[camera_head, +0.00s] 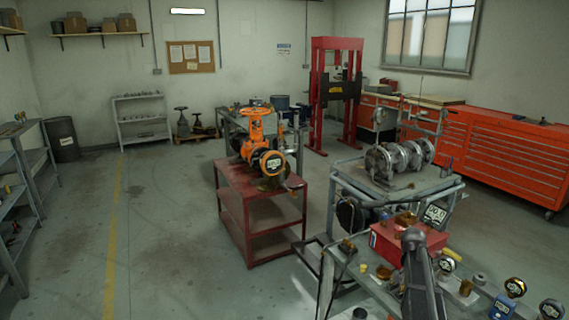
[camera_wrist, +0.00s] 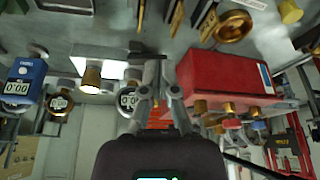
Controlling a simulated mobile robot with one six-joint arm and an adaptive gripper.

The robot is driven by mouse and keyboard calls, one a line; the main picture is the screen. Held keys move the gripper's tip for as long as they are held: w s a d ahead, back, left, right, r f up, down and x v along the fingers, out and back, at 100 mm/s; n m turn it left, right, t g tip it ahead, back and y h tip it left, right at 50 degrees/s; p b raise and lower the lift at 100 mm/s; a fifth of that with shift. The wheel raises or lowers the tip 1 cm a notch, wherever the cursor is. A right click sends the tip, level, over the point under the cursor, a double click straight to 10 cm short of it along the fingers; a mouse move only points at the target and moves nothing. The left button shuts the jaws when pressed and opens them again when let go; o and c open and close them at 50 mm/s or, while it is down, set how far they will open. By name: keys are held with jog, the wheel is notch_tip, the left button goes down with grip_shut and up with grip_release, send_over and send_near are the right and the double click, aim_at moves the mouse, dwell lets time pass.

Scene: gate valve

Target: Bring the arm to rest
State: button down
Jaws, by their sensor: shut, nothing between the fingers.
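My gripper (camera_wrist: 154,75) shows in the wrist view at the middle, its two grey fingers together with nothing between them. The wrist view looks upside down, with the bench top along its upper part. In the head view my dark arm rises from the lower edge, right of centre, in front of the grey bench with gauges and a red box (camera_head: 390,244). The red box also shows in the wrist view (camera_wrist: 222,72), right of the fingers. The orange gate valve (camera_head: 256,128) stands on a red cart (camera_head: 262,210), well apart from my arm.
Round gauges (camera_head: 515,287) and a blue meter (camera_head: 502,307) sit on the bench right of my arm; the blue meter (camera_wrist: 22,84) is left in the wrist view. A grey cart (camera_head: 400,190) with metal flanges stands behind. The floor at left is clear.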

jog(key=s+a+n+g+y, duration=0.1)
jog(key=s+a+n, duration=0.3)
jog(key=s+a, duration=0.6)
jog(key=s+a+f+n+g+y, duration=0.1)
jog(key=s+a+n, duration=0.4)
jog(key=a, duration=1.5)
jog(key=s+y, duration=0.1)
jog(key=s, duration=0.4)
jog(key=shift+s+n+g, duration=0.15)
jog(key=shift+n+g, duration=0.15)
jog(key=c, duration=0.6)
grip_release()
jog(key=shift+d, duration=0.1)
jog(key=shift+o, duration=0.2)
